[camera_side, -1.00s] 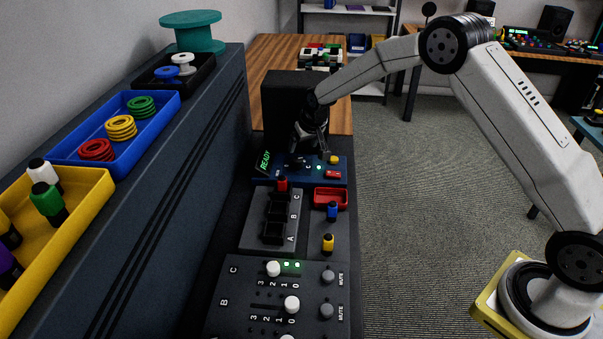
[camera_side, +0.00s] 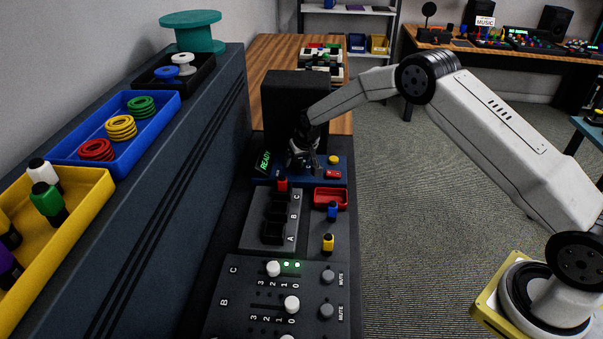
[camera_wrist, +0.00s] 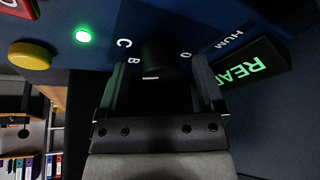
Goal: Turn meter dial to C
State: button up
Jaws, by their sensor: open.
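The meter panel (camera_side: 313,181) is a dark blue box below a black upright block. Its dial (camera_wrist: 157,57) is a dark knob with a short white mark at its lower edge in the wrist view. White letters C (camera_wrist: 124,42) and B (camera_wrist: 133,60) stand left of the dial, and a 0 stands right of it. The mark points at neither C nor B; any label there is hidden by my gripper. My gripper (camera_wrist: 160,64) is open, with one finger on each side of the dial; contact cannot be told. In the side view my gripper (camera_side: 302,160) covers the dial.
A lit green READY display (camera_wrist: 245,70), a green light (camera_wrist: 83,36) and a yellow button (camera_wrist: 30,56) are near the dial. A red tray (camera_side: 331,197) and a rack with a red-topped plug (camera_side: 282,184) stand in front. A slider panel (camera_side: 250,300) is nearer.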

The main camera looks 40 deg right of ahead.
grip_shut()
jog(key=shift+a+m+h, duration=0.1)
jog(key=shift+m+h, duration=0.3)
jog(key=shift+m, duration=0.5)
jog(key=shift+m+g+h, duration=0.3)
jog(key=shift+m+h, duration=0.1)
jog(key=shift+m, duration=0.8)
grip_release()
jog(key=shift+r, duration=0.1)
